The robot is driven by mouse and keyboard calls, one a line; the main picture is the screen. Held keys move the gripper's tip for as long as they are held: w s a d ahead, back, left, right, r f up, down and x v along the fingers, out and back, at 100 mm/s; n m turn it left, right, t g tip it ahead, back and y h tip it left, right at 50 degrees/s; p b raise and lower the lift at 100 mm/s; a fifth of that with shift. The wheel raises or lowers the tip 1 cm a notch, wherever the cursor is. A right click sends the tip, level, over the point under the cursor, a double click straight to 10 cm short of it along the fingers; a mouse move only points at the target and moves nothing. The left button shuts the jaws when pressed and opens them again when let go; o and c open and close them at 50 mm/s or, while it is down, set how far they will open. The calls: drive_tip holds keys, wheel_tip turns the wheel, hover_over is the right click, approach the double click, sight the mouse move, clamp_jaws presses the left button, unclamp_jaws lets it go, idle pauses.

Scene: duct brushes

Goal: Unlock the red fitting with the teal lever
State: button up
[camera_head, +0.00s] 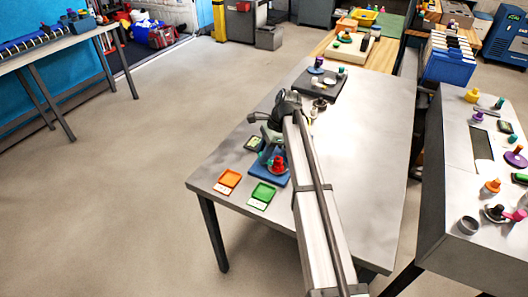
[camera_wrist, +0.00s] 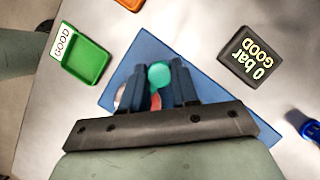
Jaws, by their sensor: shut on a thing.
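The red fitting (camera_head: 278,165) stands on a blue base plate (camera_head: 275,180) near the table's left side. In the wrist view only a small pale red part of it (camera_wrist: 126,97) shows, mostly hidden behind my left finger. The teal lever (camera_wrist: 159,74) shows as a round teal end between my two fingers. My gripper (camera_wrist: 160,84) is over the blue plate, pointing down, with its fingers shut on the teal lever. In the head view my arm hides part of the plate, and the fingertips are hard to make out.
A dark display (camera_wrist: 253,57) reads "0 bar GOOD". A dark board (camera_head: 322,86) with several parts lies farther back. The table's right side is clear.

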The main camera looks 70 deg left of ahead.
clamp_jaws()
drive_tip(key=shift+a+n, duration=0.1)
drive_tip(key=shift+n, duration=0.2)
drive_tip(key=n+h, duration=0.2)
drive_tip(key=n, duration=0.2)
drive_tip(key=shift+a+n, duration=0.15)
drive_tip(key=shift+n, duration=0.15)
drive_tip(key=n+t+h, duration=0.1)
drive_tip(key=n, duration=0.3)
drive_tip(key=shift+s, duration=0.15)
drive_tip(key=shift+n+t+h, duration=0.4)
drive_tip(key=shift+n+t, duration=0.3)
drive_tip(key=shift+n, duration=0.9)
